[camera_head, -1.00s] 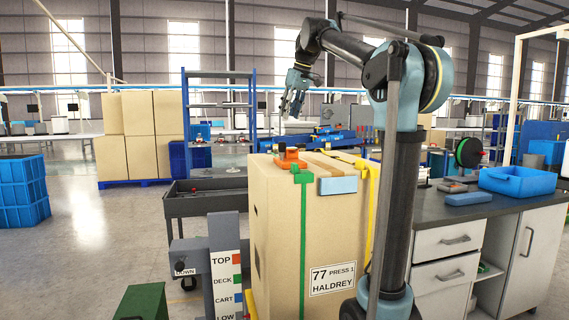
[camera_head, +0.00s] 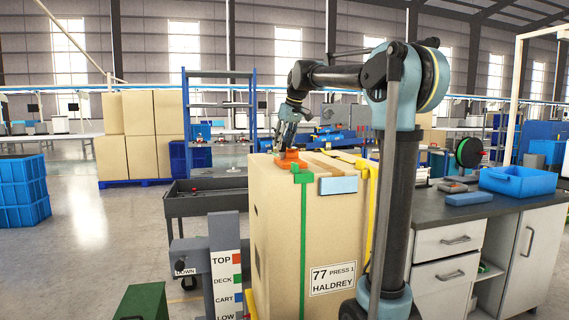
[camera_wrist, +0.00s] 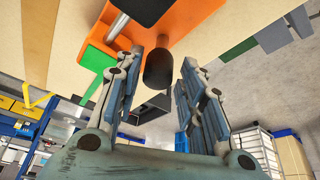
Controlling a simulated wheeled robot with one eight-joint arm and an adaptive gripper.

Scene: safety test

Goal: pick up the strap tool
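The strap tool (camera_head: 291,162) is orange and sits on top of the tall cardboard box (camera_head: 275,230), at the upper end of a green strap (camera_head: 303,220). In the wrist view the strap tool (camera_wrist: 195,12) fills the top, with a metal bar and a dark rounded handle. My gripper (camera_head: 284,146) is over the tool, pointing down. In the wrist view my gripper (camera_wrist: 162,62) is open, its two fingers apart on either side of the dark handle. I cannot tell whether a finger touches it.
A grey cart (camera_head: 205,203) stands behind left. A workbench (camera_head: 450,222) with a blue tray (camera_head: 513,181) is at right. Open floor lies left.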

